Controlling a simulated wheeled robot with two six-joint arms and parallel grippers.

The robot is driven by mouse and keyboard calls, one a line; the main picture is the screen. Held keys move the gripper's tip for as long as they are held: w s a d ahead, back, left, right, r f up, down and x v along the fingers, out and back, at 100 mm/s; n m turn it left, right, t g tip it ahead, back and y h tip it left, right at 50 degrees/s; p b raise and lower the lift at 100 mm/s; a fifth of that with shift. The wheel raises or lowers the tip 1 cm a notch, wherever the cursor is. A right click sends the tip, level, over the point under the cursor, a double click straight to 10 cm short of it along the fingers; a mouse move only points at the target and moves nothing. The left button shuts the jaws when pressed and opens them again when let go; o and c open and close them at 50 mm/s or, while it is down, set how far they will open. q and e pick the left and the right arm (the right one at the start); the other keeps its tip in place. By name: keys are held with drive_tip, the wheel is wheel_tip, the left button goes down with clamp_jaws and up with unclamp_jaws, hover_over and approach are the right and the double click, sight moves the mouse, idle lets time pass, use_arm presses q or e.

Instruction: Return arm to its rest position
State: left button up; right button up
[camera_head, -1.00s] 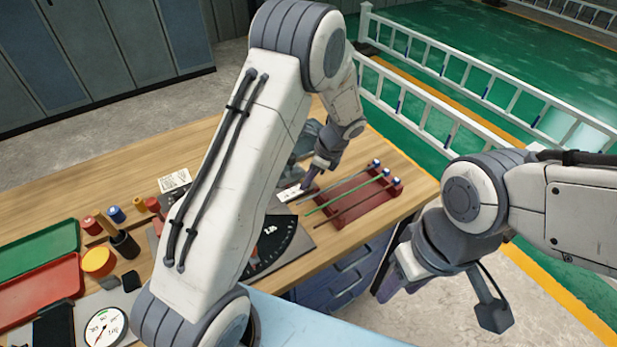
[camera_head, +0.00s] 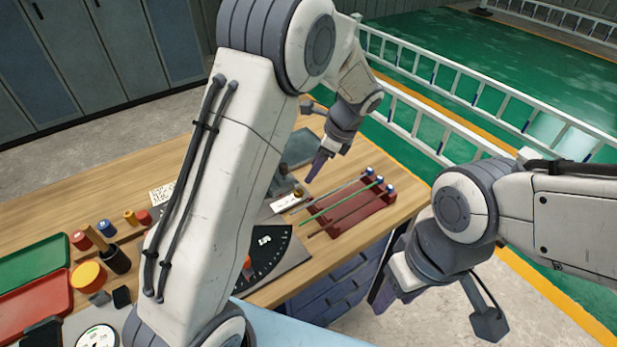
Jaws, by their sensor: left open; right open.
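My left arm crosses the middle of the head view from the bottom. Its gripper (camera_head: 318,168) is open and empty, above the workbench (camera_head: 130,182) and behind the left end of the red rod rack (camera_head: 350,213). It appears apart from the rack and the rods. My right gripper (camera_head: 385,301) is open, low at the right, off the front edge of the bench, with nothing seen in it. The fingertips of both are small in the picture.
The red rack holds rods with blue ends. A black dial plate (camera_head: 270,249) lies partly behind my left arm. Green (camera_head: 35,257) and red (camera_head: 38,296) trays, a yellow cylinder (camera_head: 88,275) and a gauge (camera_head: 97,337) are at the left. A white railing (camera_head: 455,128) stands beyond the bench.

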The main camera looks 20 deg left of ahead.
use_arm(q)
drive_tip(key=shift+d+r, duration=0.25)
drive_tip(key=shift+r, duration=0.25)
drive_tip(key=s+d+r+n+h, duration=0.2)
drive_tip(key=s+d+r, duration=0.1)
drive_tip(key=s+d, duration=0.3)
drive_tip(key=s+d+r+n+h, duration=0.1)
drive_tip(key=s+d+r+n, duration=0.2)
drive_tip(key=s, duration=0.6)
drive_tip(key=s+d+n+h, duration=0.2)
drive_tip(key=s+n, duration=0.3)
drive_tip(key=s, duration=0.9)
drive_tip(key=shift+s+h, duration=0.3)
